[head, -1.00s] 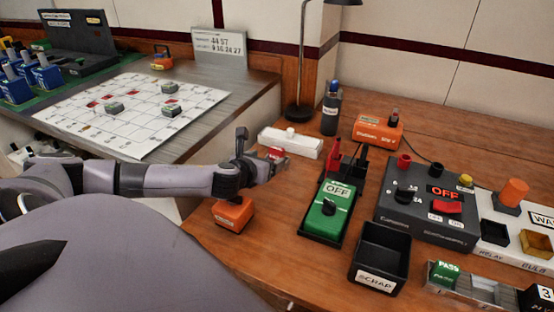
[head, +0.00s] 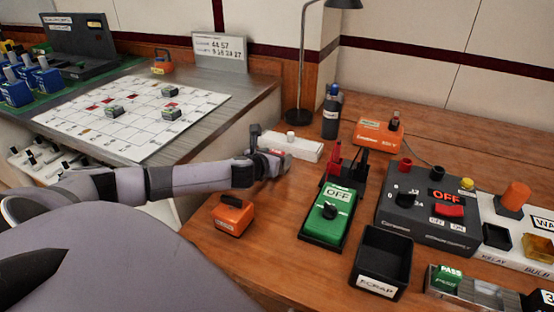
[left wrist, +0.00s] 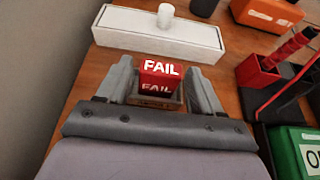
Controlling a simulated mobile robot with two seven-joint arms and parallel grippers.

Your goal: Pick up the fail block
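The fail block (left wrist: 160,78) is red with white FAIL lettering. In the left wrist view it sits upright in a small wooden-looking holder (left wrist: 158,103). My left gripper (left wrist: 163,88) is open, with one finger on each side of the block and holder. Narrow gaps seem to show between the fingers and the block. In the head view my left gripper (head: 270,157) is low over the table and hides most of the block and holder. My right gripper is in neither view.
A white box with a round knob (head: 303,148) lies just beyond the gripper. A green OFF switch box (head: 337,207), red and black posts (head: 335,160) and a black scrap bin (head: 381,262) stand to the right. An orange block (head: 233,214) sits nearer me.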

